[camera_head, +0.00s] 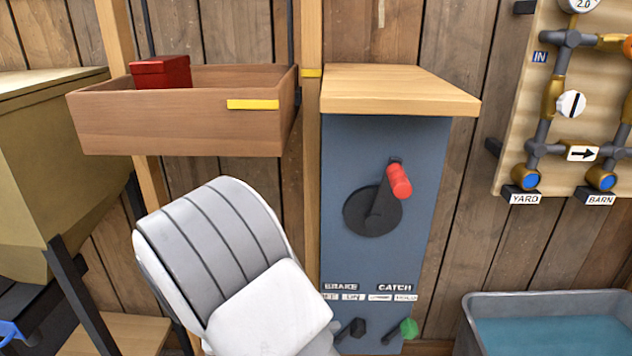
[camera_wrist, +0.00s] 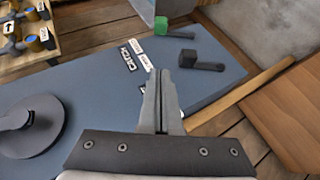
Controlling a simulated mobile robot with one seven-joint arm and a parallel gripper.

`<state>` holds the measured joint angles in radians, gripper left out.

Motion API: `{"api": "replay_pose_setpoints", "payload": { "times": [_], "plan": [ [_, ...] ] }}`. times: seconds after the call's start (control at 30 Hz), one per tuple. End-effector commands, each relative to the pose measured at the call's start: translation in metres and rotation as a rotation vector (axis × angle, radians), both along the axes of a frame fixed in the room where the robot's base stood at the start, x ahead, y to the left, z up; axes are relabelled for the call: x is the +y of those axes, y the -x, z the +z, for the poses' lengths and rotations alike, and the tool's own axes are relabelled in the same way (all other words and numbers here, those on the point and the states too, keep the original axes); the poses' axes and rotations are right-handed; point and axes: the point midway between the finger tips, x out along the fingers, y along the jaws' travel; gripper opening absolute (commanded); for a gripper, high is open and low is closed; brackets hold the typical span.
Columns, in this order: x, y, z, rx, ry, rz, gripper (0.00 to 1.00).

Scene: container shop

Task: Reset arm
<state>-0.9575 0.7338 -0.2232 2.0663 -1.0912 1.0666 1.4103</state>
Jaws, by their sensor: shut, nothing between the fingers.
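My gripper (camera_wrist: 165,76) is shut and empty in the wrist view, its fingers pressed together in front of the blue panel (camera_wrist: 90,90). The fingers hide part of the small labels beside the word CATCH. I cannot tell from this view whether the fingertips touch the panel. In the head view my arm (camera_head: 235,265) is bent in front of the shelf and the cabinet's lower left. The gripper itself is hidden there.
The blue cabinet (camera_head: 350,140) has a crank with a red handle (camera_head: 398,181), a black lever (camera_head: 352,328) and a green-knobbed lever (camera_head: 405,328). A wooden tray (camera_head: 180,125) holds a red box (camera_head: 160,72). A grey tub (camera_head: 545,297) and valve board (camera_head: 545,85) are right.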

Motion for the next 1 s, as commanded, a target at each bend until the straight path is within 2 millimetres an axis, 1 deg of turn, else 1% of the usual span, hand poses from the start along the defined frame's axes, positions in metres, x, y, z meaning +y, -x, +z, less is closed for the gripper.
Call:
{"api": "replay_pose_setpoints", "payload": {
  "times": [0.03,0.2,0.3,0.5,0.7,1.0],
  "plan": [
    [-0.012,0.003,0.014,0.023,-0.042,-0.047,0.00],
    [-0.044,0.020,0.048,0.117,-0.169,-0.159,0.00],
    [-0.060,0.032,0.066,0.162,-0.254,-0.208,0.00],
    [-0.086,0.059,0.102,0.224,-0.435,-0.264,0.00],
    [-0.105,0.087,0.136,0.240,-0.619,-0.270,0.00],
    [-0.119,0.130,0.181,0.175,-0.859,-0.190,0.00]
  ]
}}
